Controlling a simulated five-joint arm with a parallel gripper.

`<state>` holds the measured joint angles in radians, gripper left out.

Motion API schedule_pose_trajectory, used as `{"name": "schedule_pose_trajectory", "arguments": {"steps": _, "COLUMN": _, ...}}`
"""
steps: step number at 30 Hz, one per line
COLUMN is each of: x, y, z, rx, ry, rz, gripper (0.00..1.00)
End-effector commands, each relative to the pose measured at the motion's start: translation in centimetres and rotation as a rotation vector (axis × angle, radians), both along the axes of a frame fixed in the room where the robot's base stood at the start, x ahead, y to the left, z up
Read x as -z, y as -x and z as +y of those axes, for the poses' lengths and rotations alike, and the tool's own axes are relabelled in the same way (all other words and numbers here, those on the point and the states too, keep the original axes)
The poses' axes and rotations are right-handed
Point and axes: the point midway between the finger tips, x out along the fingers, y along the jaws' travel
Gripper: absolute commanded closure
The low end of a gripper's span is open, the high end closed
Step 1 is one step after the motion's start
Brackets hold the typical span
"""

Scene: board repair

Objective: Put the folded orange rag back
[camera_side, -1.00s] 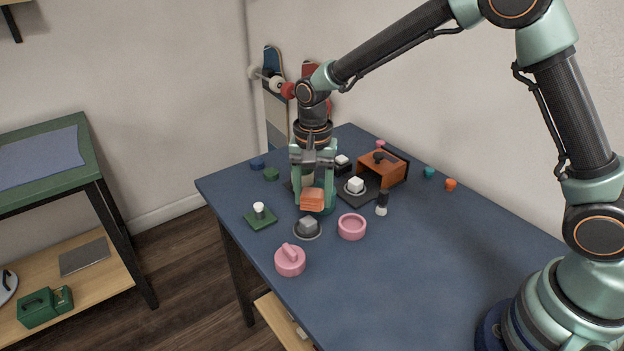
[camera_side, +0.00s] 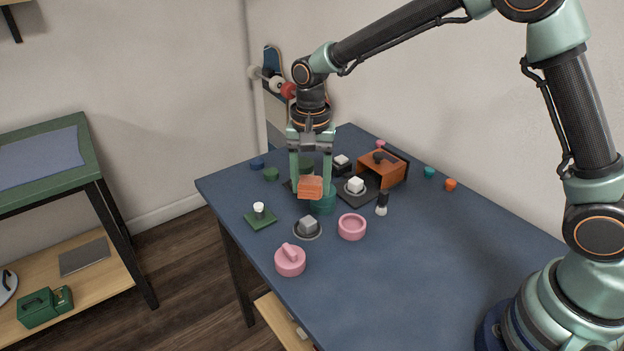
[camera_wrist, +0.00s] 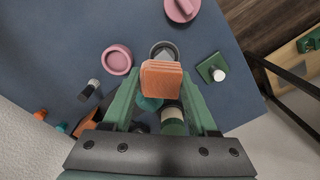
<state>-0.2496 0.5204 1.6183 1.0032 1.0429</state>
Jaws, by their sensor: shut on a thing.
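The folded orange rag (camera_side: 310,187) is held between the fingertips of my gripper (camera_side: 311,178), above the blue table. In the wrist view the rag (camera_wrist: 161,80) shows its stacked folds between the two green fingers. My gripper is shut on it and points down. A teal round container (camera_side: 323,202) stands behind and just right of the rag in the side view, partly hidden. In the wrist view a teal edge (camera_wrist: 149,103) shows below the rag. Whether the rag touches the container I cannot tell.
A grey block on a round dish (camera_side: 308,226), a pink bowl (camera_side: 352,227), a pink lidded pot (camera_side: 290,260) and a green board with a white knob (camera_side: 260,214) stand close by. An orange-brown box (camera_side: 382,168) is at the back right. The table's front right is clear.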

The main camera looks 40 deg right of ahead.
Motion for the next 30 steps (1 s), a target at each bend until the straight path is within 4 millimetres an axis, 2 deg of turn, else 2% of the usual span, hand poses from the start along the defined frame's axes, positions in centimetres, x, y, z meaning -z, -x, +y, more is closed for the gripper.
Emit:
{"name": "schedule_pose_trajectory", "arguments": {"steps": 5, "x": -1.9, "y": -1.6, "z": 2.4, "rx": -0.183, "ry": -0.001, "rz": -0.004, "gripper": 0.86}}
{"name": "schedule_pose_trajectory", "arguments": {"steps": 9, "x": -4.2, "y": -2.9, "z": 5.0, "rx": -0.399, "ry": -0.001, "rz": -0.005, "gripper": 0.86}}
{"name": "schedule_pose_trajectory", "arguments": {"steps": 15, "x": -7.1, "y": -3.8, "z": 8.1, "rx": -0.656, "ry": 0.000, "rz": -0.003, "gripper": 0.86}}
{"name": "schedule_pose_trajectory", "arguments": {"steps": 20, "x": -8.2, "y": -3.9, "z": 9.3, "rx": -0.768, "ry": 0.000, "rz": -0.001, "gripper": 0.86}}
{"name": "schedule_pose_trajectory", "arguments": {"steps": 23, "x": -7.7, "y": -3.9, "z": 9.5, "rx": -0.793, "ry": 0.000, "rz": 0.003, "gripper": 0.86}}
{"name": "schedule_pose_trajectory", "arguments": {"steps": 25, "x": -6.6, "y": -3.8, "z": 9.5, "rx": -0.797, "ry": 0.000, "rz": 0.006, "gripper": 0.86}}
{"name": "schedule_pose_trajectory", "arguments": {"steps": 30, "x": -2.5, "y": -3.8, "z": 9.5, "rx": -0.796, "ry": 0.000, "rz": 0.006, "gripper": 0.86}}
